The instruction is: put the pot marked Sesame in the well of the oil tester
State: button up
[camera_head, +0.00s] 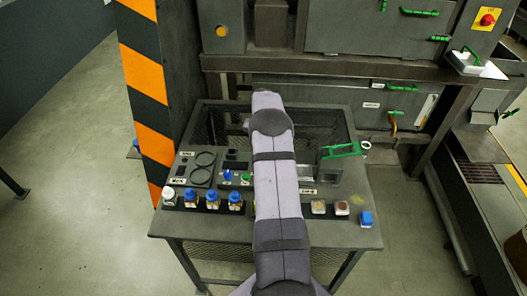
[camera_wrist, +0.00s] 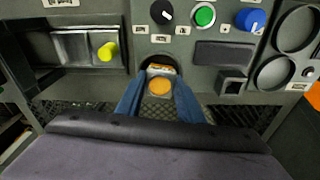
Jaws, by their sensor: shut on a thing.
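My gripper (camera_wrist: 159,92) shows its two blue fingers at the middle of the wrist view. It is shut on a small pot (camera_wrist: 159,86) with a round amber face and a pale and orange band; no name on it can be read. A dark rounded opening (camera_wrist: 149,63) in the grey panel of the oil tester (camera_wrist: 196,34) lies right behind the pot. It looks like the well; I cannot tell whether the pot is inside it or in front of it. In the head view my arm hides the gripper and the pot.
The panel carries a black knob (camera_wrist: 162,12), a green button (camera_wrist: 205,15) and a blue knob (camera_wrist: 250,20). Several blue-and-white pots (camera_head: 212,198) stand along the table's front left. Small sample blocks (camera_head: 318,207) and a green-handled part (camera_head: 341,150) are at the right.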

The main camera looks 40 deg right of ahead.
dwell(0.3)
jog(key=o, duration=1.7)
jog(key=shift+f, duration=0.1)
jog(key=shift+r+p, duration=2.8)
jog(key=shift+r, duration=1.75)
